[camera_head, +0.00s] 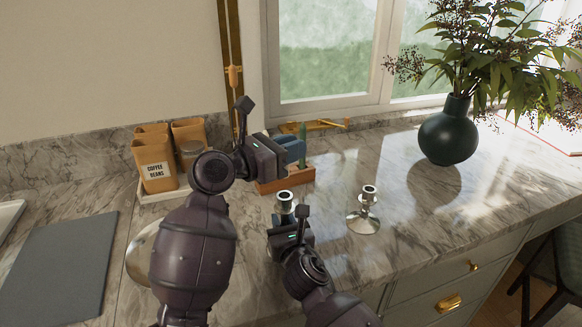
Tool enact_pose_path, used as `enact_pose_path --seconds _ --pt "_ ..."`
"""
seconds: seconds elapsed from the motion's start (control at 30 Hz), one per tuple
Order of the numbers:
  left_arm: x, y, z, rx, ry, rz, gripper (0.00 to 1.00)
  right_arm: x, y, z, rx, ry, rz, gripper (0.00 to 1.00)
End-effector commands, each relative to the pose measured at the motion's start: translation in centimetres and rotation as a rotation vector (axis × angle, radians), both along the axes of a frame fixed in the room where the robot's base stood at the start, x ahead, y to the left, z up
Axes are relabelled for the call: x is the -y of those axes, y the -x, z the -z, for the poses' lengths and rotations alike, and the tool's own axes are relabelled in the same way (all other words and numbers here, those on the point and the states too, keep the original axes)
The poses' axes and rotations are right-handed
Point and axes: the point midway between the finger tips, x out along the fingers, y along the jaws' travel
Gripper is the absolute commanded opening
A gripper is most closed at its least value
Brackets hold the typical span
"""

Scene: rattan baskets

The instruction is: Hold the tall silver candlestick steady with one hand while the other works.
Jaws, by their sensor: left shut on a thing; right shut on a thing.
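The tall silver candlestick (286,198) stands on the marble counter, left of a shorter silver candlestick (365,214). My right gripper (289,220) is shut on the tall one, and hides much of its lower part. My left gripper (281,152) is above and behind it, at a wooden box (287,181). It is shut on what looks like a blue block-like thing (294,148); the contact is partly hidden. A thin green upright thing (302,131) shows just behind the blue one.
Orange canisters (155,166) stand on a tray at the back left. A dark grey board (62,268) lies at the left. A dark green vase (449,133) with branches stands at the back right. The counter right of the shorter candlestick is clear up to its front edge.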

Motion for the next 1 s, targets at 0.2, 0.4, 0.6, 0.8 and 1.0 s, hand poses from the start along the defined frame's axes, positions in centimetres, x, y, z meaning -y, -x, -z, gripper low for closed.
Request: enact_pose_path --seconds 0.2,0.4,0.6,0.8,1.0 --pt "0.0 0.0 -2.1 0.001 0.001 0.000 0.00 0.0 0.0 0.0 -0.001 0.000 0.000 0.00" --pt "0.0 0.0 -2.3 -0.001 0.001 -0.001 0.00 0.0 0.0 0.0 -0.001 0.000 0.000 0.00" --pt "0.0 0.0 -2.3 -0.001 0.001 0.000 0.00 0.0 0.0 0.0 -0.001 0.000 0.000 0.38" --pt "0.0 0.0 -2.3 -0.001 0.001 0.000 0.00 0.0 0.0 0.0 0.000 0.000 0.000 0.54" --pt "0.0 0.0 -2.2 -0.001 0.001 0.000 0.00 0.0 0.1 0.0 0.000 0.000 0.000 0.54"
